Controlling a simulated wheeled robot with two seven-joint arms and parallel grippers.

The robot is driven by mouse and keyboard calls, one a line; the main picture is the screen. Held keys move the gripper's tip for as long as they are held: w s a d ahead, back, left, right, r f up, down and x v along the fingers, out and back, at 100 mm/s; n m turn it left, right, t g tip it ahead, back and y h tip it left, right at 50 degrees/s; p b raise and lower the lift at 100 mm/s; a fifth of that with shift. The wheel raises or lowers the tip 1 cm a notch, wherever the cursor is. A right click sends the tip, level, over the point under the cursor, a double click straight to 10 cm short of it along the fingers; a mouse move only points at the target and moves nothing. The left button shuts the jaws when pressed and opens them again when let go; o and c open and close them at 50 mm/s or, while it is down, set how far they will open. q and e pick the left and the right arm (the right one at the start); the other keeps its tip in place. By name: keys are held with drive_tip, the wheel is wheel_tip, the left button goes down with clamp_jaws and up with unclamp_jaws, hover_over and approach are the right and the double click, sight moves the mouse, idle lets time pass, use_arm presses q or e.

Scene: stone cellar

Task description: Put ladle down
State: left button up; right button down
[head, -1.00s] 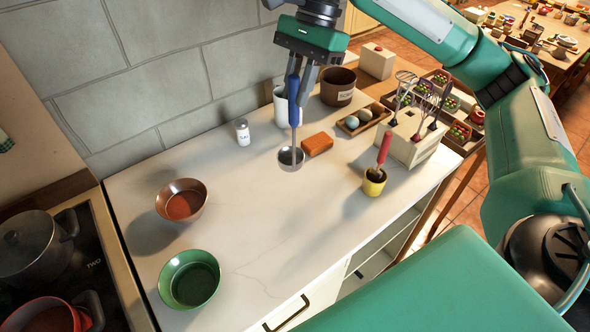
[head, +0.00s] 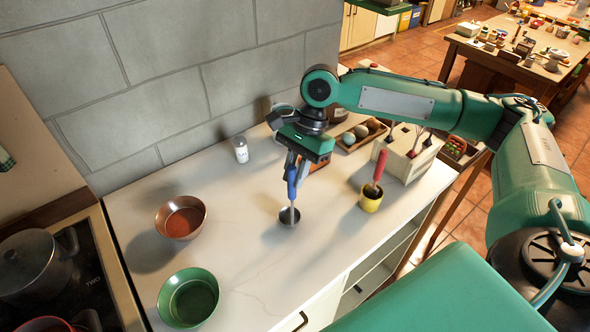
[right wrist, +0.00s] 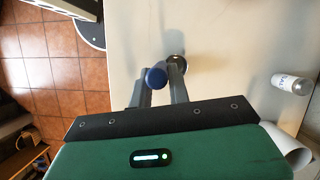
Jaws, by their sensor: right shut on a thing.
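The ladle has a blue handle (head: 291,178) and a small metal bowl (head: 289,217). My right gripper (head: 297,178) is shut on the handle and holds the ladle upright, bowl down, over the middle of the white counter (head: 245,190). The bowl is at or just above the counter; I cannot tell whether it touches. In the right wrist view the handle end (right wrist: 156,78) shows between the fingers, with part of the bowl (right wrist: 176,62) behind. My left gripper is not in view.
A brown bowl (head: 181,219) and a green bowl (head: 188,299) stand to the left. A salt shaker (head: 240,150) is near the wall. A yellow pot (head: 370,198) and a utensil block (head: 408,158) stand right. The counter between the bowls and ladle is clear.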

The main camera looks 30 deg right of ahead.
drive_tip(key=c, duration=1.3)
unclamp_jaws()
drive_tip(key=b+v, duration=0.2)
drive_tip(key=v, duration=1)
drive_tip(key=shift+r, duration=0.15)
drive_tip(key=shift+a, duration=0.1)
